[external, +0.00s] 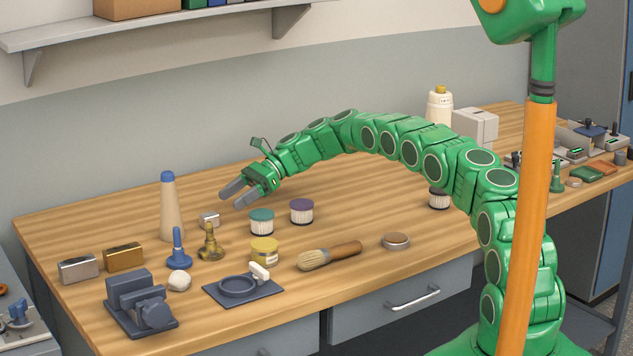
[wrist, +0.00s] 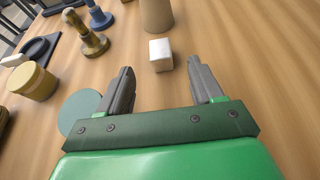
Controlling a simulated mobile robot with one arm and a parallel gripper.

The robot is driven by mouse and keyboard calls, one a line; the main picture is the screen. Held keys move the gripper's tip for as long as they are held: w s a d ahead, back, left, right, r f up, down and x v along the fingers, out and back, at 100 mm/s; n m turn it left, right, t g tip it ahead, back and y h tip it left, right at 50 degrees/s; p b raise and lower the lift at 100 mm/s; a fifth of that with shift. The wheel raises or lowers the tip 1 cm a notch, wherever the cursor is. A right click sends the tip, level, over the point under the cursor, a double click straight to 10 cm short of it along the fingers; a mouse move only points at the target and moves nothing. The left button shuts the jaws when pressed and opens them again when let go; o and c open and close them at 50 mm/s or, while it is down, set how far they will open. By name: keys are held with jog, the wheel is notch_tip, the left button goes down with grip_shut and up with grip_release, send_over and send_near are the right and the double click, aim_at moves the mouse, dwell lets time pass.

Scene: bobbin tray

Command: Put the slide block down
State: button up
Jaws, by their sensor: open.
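A small pale block (external: 208,219), which looks like the slide block, rests on the wooden table near the foot of the tall cone. In the wrist view the block (wrist: 161,55) lies just beyond my fingertips, roughly centred between them and apart from both. My gripper (external: 230,201) is open and empty, held above the table up and to the right of the block. Its two grey fingers also show spread in the wrist view (wrist: 160,82).
A beige cone (external: 171,212) stands behind the block. A brass stamp (external: 210,243) and blue stamp (external: 178,248) stand in front. Teal (external: 262,222), purple (external: 302,211) and yellow (external: 264,250) lidded jars stand to the right. Bare table lies left of the cone.

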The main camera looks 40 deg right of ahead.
jog(key=shift+v, duration=1.55)
